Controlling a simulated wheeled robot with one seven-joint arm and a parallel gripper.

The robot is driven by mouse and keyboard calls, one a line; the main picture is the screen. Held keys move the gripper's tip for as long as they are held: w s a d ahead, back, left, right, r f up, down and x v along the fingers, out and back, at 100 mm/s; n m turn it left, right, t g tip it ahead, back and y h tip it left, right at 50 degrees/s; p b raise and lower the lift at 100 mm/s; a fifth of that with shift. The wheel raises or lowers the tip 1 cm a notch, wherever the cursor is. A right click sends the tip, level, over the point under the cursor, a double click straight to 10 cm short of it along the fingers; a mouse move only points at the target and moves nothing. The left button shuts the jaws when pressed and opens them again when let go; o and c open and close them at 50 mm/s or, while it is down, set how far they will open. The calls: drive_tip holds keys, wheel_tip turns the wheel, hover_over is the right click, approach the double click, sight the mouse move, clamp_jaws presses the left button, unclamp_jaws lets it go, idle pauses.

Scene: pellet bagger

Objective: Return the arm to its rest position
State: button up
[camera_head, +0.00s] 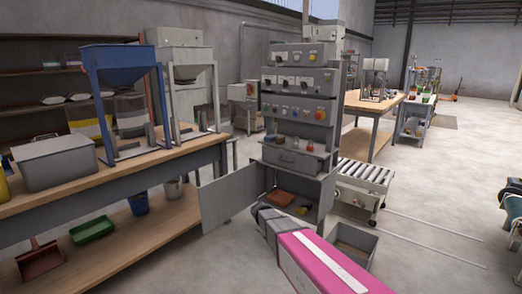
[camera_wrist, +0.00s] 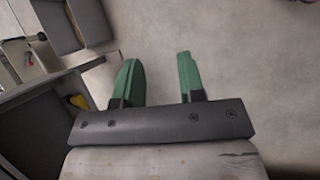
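My gripper (camera_wrist: 158,62) shows in the wrist view with its two green fingers spread apart. Nothing is between them, and bare concrete floor lies behind the gap. In the head view my arm, pink with a white stripe and a grey front part, reaches from the bottom edge toward the open cabinet below the control panel (camera_head: 298,92). The fingers cannot be made out clearly there.
A grey cabinet door (camera_head: 229,192) stands open left of my arm. An open grey bin (camera_head: 355,243) lies on the floor to the right, beside a roller conveyor (camera_head: 363,178). A workbench (camera_head: 110,178) with hoppers stands left. Floor at right is mostly clear.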

drive_tip(key=s+d+r+m+y, duration=0.3)
drive_tip(key=s+d+m, duration=0.1)
drive_tip(key=s, duration=0.4)
drive_tip(key=s+d+r+m+t+y, duration=0.1)
drive_tip(key=s+d+r+m+y, duration=0.2)
drive_tip(key=s+d, duration=0.3)
drive_tip(key=s+m, duration=0.1)
drive_tip(key=s, duration=0.2)
drive_tip(key=shift+d+r+m, duration=0.2)
drive_tip(key=shift+d+m, duration=0.1)
drive_tip(key=shift+d, duration=0.1)
